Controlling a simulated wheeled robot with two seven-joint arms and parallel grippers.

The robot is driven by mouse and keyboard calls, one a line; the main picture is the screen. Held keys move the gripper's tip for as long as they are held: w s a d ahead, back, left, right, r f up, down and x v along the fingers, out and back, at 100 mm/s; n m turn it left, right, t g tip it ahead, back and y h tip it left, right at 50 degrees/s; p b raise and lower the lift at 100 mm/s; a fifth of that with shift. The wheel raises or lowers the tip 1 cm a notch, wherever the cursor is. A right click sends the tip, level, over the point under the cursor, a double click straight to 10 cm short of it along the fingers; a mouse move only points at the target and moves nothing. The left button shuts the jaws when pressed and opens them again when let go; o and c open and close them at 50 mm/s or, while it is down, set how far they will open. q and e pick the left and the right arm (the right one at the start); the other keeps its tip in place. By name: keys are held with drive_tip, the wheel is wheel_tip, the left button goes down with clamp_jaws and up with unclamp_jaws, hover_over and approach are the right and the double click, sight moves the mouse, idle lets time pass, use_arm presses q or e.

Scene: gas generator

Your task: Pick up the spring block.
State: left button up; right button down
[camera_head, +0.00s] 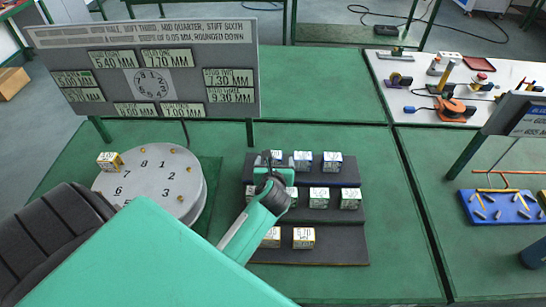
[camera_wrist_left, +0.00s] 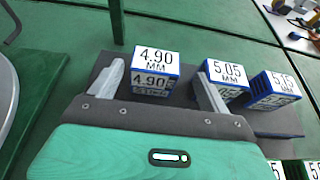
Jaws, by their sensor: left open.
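Small spring blocks with mm labels stand in rows on a dark stepped rack (camera_head: 350,250). In the left wrist view, the blue-sided 4.90 block (camera_wrist_left: 154,62) is ahead of my left gripper (camera_wrist_left: 160,75), between the lines of its two spread fingers. The fingers are open and hold nothing; I cannot tell whether they touch it. The blue-sided 5.05 block (camera_wrist_left: 228,72) stands just right of the right finger, with the 5.15 block (camera_wrist_left: 275,87) farther right. In the head view, my left arm partly hides the rack's left column. My right gripper is not in view.
A numbered round dial (camera_head: 152,190) with a yellow-sided block (camera_head: 109,160) on it stands left of the rack. A grey sign (camera_head: 150,75) stands behind. A white table (camera_head: 425,105) with tools and a blue tray (camera_head: 500,207) are to the right.

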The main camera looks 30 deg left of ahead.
use_arm(q)
drive_tip(key=shift+w+a, duration=0.25)
drive_tip(key=p+x, duration=0.1)
drive_tip(key=x, duration=0.3)
drive_tip(key=shift+a+f+p, duration=0.1)
drive_tip(key=shift+a+p, duration=0.2)
drive_tip(key=shift+p, duration=0.1)
drive_tip(key=shift+w+a+f, duration=0.15)
drive_tip(key=shift+w+f, duration=0.05)
drive_tip(key=shift+c, duration=1.1)
drive_tip(key=c, duration=1)
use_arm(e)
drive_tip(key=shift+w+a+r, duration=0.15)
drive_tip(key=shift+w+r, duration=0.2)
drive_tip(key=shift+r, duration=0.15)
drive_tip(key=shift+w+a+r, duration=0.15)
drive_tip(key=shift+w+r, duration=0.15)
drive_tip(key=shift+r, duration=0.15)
